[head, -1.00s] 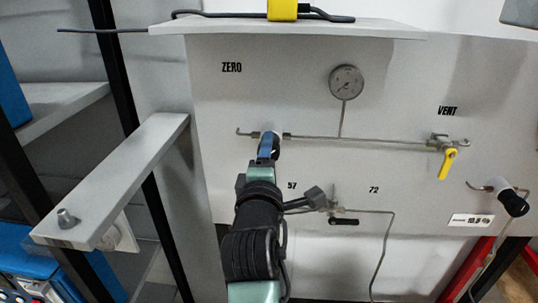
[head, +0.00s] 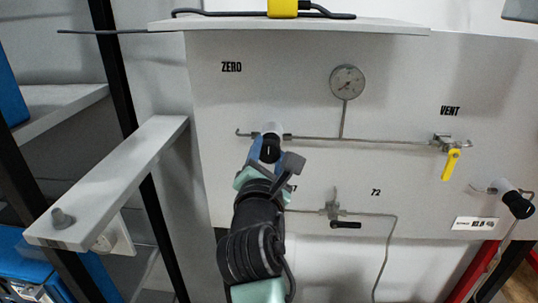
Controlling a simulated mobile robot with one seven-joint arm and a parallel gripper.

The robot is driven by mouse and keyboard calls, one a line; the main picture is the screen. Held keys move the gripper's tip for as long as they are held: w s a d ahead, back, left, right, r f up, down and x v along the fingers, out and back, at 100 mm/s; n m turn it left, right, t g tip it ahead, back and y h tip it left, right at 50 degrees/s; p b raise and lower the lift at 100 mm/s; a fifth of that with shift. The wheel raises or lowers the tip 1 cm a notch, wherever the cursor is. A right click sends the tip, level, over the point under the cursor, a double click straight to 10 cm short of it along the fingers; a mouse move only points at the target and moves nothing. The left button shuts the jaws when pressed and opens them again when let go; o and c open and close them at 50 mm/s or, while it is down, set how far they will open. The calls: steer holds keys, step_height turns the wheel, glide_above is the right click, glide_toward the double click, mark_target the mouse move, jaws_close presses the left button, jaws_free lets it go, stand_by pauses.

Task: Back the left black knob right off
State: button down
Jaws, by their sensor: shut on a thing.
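The left black knob (head: 270,151) sits at the front of a white cylindrical body (head: 271,130) on the upper tube of the panel, below the ZERO label. A pale mark shows on its dark face. My gripper (head: 268,157) reaches up to it from below, with its blue fingers on either side of the knob. It is shut on the knob, and the fingers partly cover the knob's lower sides. A second black knob (head: 518,206) is on a white body at the right edge of the panel.
A round gauge (head: 347,82) stands above the tube. A yellow-handled VENT valve (head: 450,164) is at the right, and a black-handled valve (head: 345,225) is on the lower tube. A grey shelf arm (head: 110,190) juts out at the left.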

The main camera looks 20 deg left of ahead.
steer(key=shift+n, duration=0.5)
steer(key=shift+c, duration=1.4)
jaws_free()
steer(key=shift+s, duration=0.1)
steer(key=b+v, duration=0.5)
steer(key=v, duration=0.7)
steer(key=shift+s+b, duration=0.3)
steer(key=shift+s, duration=0.1)
steer(key=shift+d+r, duration=0.1)
steer(key=shift+d, duration=0.05)
